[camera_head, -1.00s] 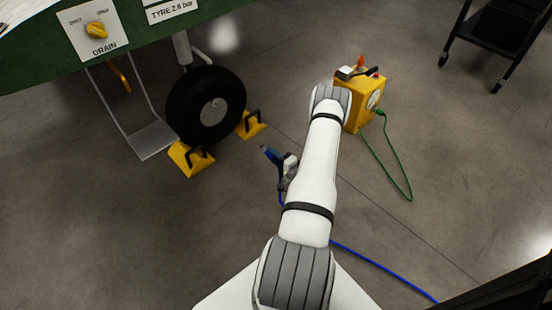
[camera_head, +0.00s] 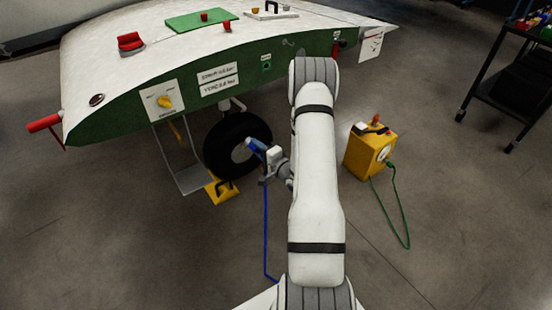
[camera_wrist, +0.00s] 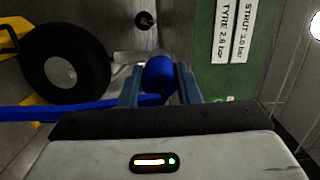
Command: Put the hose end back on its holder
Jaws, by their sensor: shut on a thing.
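The blue hose end (camera_head: 256,144) is held in my gripper (camera_head: 270,162), in front of the wheel below the green panel. In the wrist view the hose end (camera_wrist: 159,74) sits between the two fingers of my gripper (camera_wrist: 160,88), which is shut on it. The blue hose (camera_head: 266,230) hangs from it to the floor. A small hook-like fitting (camera_head: 288,43) is on the green panel, up and right of the hose end; I cannot tell whether it is the holder. My arm hides part of the panel.
The black wheel (camera_head: 238,145) has a yellow chock (camera_head: 222,189) at its foot. A metal step (camera_head: 185,178) hangs left of it. A yellow box (camera_head: 370,150) with a green cable stands on the right. A dark cart (camera_head: 510,85) is at far right. The floor between is open.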

